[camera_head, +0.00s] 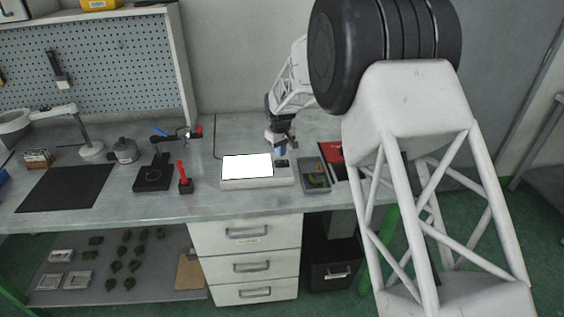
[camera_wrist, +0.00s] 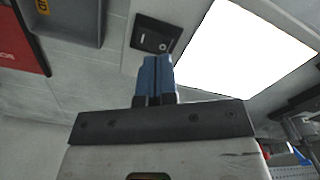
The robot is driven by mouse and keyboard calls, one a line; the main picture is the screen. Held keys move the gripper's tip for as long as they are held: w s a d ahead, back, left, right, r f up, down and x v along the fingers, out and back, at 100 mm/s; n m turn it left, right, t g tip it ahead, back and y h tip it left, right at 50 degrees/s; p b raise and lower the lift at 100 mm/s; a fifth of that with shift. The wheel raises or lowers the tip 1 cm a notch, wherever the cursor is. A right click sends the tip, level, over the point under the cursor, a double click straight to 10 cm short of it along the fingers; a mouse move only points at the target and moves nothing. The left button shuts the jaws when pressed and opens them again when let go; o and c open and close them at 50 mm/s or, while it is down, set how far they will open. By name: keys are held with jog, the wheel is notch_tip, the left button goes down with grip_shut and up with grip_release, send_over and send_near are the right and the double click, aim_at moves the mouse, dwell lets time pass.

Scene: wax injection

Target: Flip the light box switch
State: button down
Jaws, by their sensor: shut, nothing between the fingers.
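The light box (camera_head: 257,183) is a white box on the table, with a bright white lit panel (camera_head: 247,167). The panel also shows at the upper right of the wrist view (camera_wrist: 246,48). A dark switch plate (camera_head: 282,163) sits on the box to the right of the panel. In the wrist view the switch plate (camera_wrist: 153,35) shows a small rocker and a round mark. My gripper (camera_wrist: 157,60) has blue fingers that are shut and empty. Their tips appear just below the plate in that view; I cannot tell whether they touch it. My gripper (camera_head: 281,150) is over the box's right end.
A grey tray (camera_head: 315,187) with a green item lies just right of the light box, and a red and black item (camera_head: 331,153) lies beyond it. A red-handled tool in a holder (camera_head: 185,185) stands to the left. Bare table lies in front of the box.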

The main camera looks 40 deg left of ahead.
aim_at(280, 161)
jog(key=shift+f, duration=1.55)
dwell(1.4)
jog(key=shift+r, duration=3.5)
